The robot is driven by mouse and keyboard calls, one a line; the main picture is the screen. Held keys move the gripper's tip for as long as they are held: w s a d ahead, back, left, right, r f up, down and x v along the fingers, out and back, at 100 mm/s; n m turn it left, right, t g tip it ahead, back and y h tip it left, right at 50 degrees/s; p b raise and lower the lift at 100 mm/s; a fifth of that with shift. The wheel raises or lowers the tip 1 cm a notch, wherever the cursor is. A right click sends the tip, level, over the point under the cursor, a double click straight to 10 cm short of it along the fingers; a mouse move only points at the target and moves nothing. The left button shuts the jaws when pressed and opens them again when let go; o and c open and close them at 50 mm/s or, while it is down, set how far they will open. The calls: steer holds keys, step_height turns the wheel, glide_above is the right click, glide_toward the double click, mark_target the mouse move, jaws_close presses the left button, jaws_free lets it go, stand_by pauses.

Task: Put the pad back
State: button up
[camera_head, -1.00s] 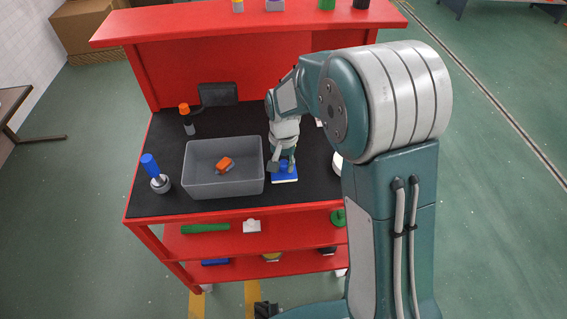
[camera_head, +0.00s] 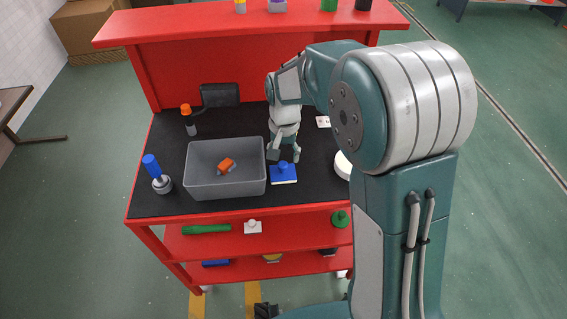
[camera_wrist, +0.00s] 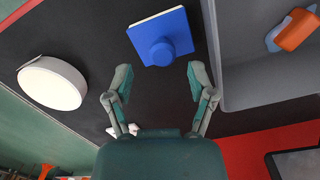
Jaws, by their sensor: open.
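The blue pad (camera_head: 283,174), a square with a white base and a round knob on top, lies flat on the cart's black top, just right of the grey bin. In the wrist view, the pad (camera_wrist: 162,38) lies beyond the fingertips, with its knob toward me. My gripper (camera_head: 283,152) is open and empty, a little above and behind the pad. In the wrist view, the open gripper (camera_wrist: 158,80) has a clear gap between its fingers and the pad.
The grey bin (camera_head: 226,190) holds an orange and grey item (camera_head: 227,165). A blue-handled tool (camera_head: 156,174) and an orange-capped bottle (camera_head: 188,119) stand left. A white disc (camera_wrist: 53,83) lies on the pad's other side. The red cart (camera_head: 240,218) has a lower shelf with several items.

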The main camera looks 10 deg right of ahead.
mark_target(285, 162)
step_height(285, 162, up, 8)
steer(key=shift+w+d, duration=0.15)
steer(key=shift+d, duration=0.05)
steer(key=s+d+r+n+t, duration=0.1)
steer(key=s+d+r+t, duration=0.15)
steer(key=s+r, duration=0.2)
steer(key=s+d+r+n+t, duration=0.1)
steer(key=s+d+r, duration=0.2)
steer(key=s, duration=0.3)
steer(key=s+d+n+t, duration=0.1)
steer(key=s+d+t, duration=0.1)
steer(key=s, duration=1)
steer(key=shift+s+d+t, duration=0.15)
steer(key=shift+d+t, duration=0.2)
steer(key=shift+d, duration=0.55)
steer(key=shift+r, duration=0.1)
